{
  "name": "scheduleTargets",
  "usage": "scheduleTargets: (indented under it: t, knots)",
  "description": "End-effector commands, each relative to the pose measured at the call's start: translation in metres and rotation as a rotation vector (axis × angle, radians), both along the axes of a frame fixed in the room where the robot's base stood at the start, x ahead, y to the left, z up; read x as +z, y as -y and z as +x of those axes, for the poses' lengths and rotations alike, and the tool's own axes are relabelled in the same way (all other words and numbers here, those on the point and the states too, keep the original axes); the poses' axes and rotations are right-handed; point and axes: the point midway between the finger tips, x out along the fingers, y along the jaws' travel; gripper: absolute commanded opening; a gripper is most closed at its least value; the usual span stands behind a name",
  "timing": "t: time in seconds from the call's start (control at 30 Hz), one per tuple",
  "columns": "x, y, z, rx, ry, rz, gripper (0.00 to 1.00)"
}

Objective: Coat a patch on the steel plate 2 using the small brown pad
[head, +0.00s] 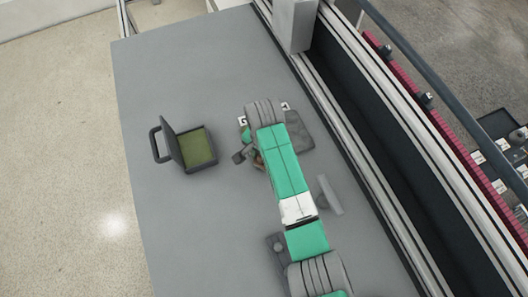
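My green, white and grey arm reaches up from the bottom of the head view over the grey table (185,225). Its far end bends down near the table's middle, and my gripper is mostly hidden there behind the arm; I cannot see its fingers or whether they hold anything. A dark grey flat plate-like piece (302,138) shows at the right of the arm's far end. A small brownish patch shows beside the arm there, too small to identify as the brown pad. I cannot tell which piece is steel plate 2.
An open dark case (200,163) with an olive-green inside and a raised lid stands left of the arm. A grey T-shaped piece (330,195) lies right of the arm. A rail (340,125) runs along the table's right side. The lower left tabletop is clear.

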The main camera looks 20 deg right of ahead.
Motion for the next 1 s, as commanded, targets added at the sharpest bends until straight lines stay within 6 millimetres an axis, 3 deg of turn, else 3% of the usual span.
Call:
scheduleTargets:
  t: [0.1,0.23,1.0]
  knots:
    - [0.0,-0.001,-0.003,0.001,0.0,0.0,0.19]
    - [0.022,-0.001,-0.002,0.003,0.004,-0.002,0.19]
    - [0.082,-0.004,-0.002,0.007,0.0,-0.001,0.19]
